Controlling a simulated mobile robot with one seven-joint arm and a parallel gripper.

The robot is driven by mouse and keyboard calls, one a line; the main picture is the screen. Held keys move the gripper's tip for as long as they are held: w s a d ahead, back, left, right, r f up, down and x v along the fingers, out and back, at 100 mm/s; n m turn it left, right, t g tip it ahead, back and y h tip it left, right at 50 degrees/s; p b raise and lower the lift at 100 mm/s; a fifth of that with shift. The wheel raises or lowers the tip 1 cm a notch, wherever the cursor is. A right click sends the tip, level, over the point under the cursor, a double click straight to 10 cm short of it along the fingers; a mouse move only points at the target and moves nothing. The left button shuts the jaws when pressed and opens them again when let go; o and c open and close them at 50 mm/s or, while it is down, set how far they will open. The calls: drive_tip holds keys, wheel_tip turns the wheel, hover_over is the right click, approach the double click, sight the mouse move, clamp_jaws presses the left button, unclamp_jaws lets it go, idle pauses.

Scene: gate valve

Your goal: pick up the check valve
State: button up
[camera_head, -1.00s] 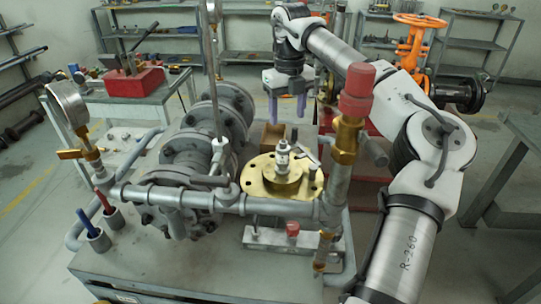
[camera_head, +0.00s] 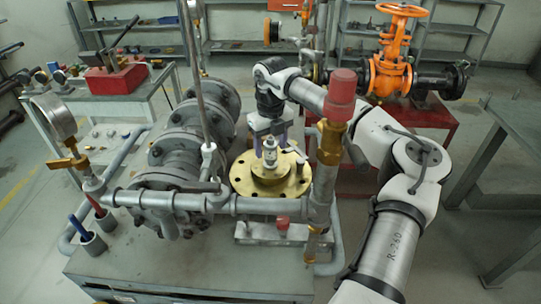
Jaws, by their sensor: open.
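The small silver valve that I take for the check valve (camera_head: 269,157) stands upright on the brass flange (camera_head: 242,178) in the middle of the workbench. My gripper (camera_head: 270,146) points down over it, with its jaws open and one finger to each side of the valve's top. The fingertips are small and partly hidden by the valve, so I cannot tell whether they touch it.
A grey pipe (camera_head: 265,204) runs across in front of the flange. A vertical brass fitting with a red cap (camera_head: 342,96) stands close at its right. Large grey flanged pipework (camera_head: 175,150) and a thin upright rod crowd the left. A pressure gauge (camera_head: 53,116) stands far left.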

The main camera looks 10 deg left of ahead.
drive_tip(key=shift+f, duration=1.05)
clamp_jaws()
wheel_tip(320, 180, up, 10)
drive_tip(key=shift+f+b, duration=0.15)
drive_tip(key=shift+b, duration=1)
drive_tip(key=shift+r+p, duration=1.85)
drive_tip(key=shift+r, duration=0.6)
drive_tip(key=shift+f, duration=0.1)
